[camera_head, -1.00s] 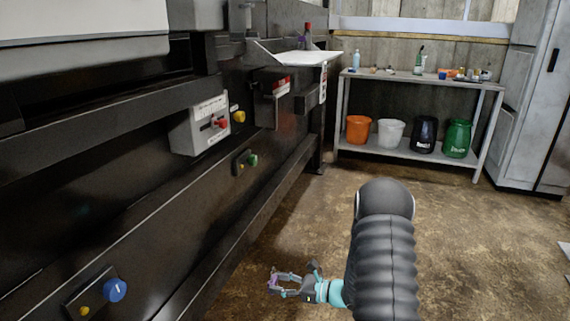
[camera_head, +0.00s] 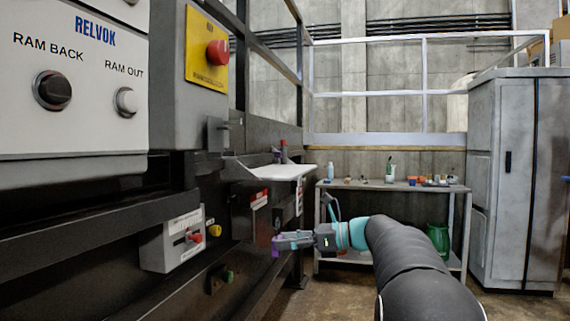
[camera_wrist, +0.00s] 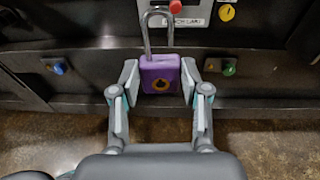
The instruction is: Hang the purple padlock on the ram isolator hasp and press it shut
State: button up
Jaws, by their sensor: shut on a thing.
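My gripper (camera_head: 283,241) is shut on the purple padlock (camera_wrist: 160,73), which stands upright between the fingertips in the wrist view. Its grey shackle points up, and one leg appears to end above the body, so it looks open. In the head view the padlock (camera_head: 275,246) is a small purple patch at the fingertips. A grey box with a white face and red knob (camera_head: 196,237) is on the machine, left of my gripper; its lower part also shows at the top of the wrist view (camera_wrist: 185,18). Its label is unreadable, and I cannot clearly make out a hasp.
A dark box with a red label (camera_head: 259,198) is on the machine behind my gripper. A white sloped shelf (camera_head: 280,172) juts out above. The control panel (camera_head: 75,125) and yellow emergency-stop plate (camera_head: 207,52) are at upper left. A bench (camera_head: 340,186) and cabinet (camera_head: 510,180) stand behind.

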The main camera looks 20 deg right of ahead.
jog(key=s+a+r, duration=0.2)
jog(key=s+r, duration=0.3)
jog(key=r, duration=0.3)
jog(key=s+a+r+b, duration=0.1)
jog(key=s+a+r, duration=0.1)
jog(key=s+r, duration=0.4)
jog(key=s+a+r, duration=0.2)
jog(key=s+r, duration=0.3)
jog(key=r, duration=0.6)
jog(key=shift+s+a+r+m+t, duration=0.25)
jog(key=shift+a+m+t, duration=0.05)
jog(key=shift+a+t, duration=0.1)
jog(key=shift+d+r, duration=0.1)
jog(key=shift+r, duration=0.05)
jog(key=shift+p, duration=0.45)
jog(key=p, duration=0.1)
send_near(217, 138)
jog(key=shift+x, duration=1)
jog(key=shift+s, duration=0.1)
jog(key=shift+p, duration=1.05)
jog(key=shift+r+x, duration=0.1)
jog(key=shift+x, duration=0.95)
jog(key=shift+r+x, duration=0.15)
jog(key=shift+x, duration=0.85)
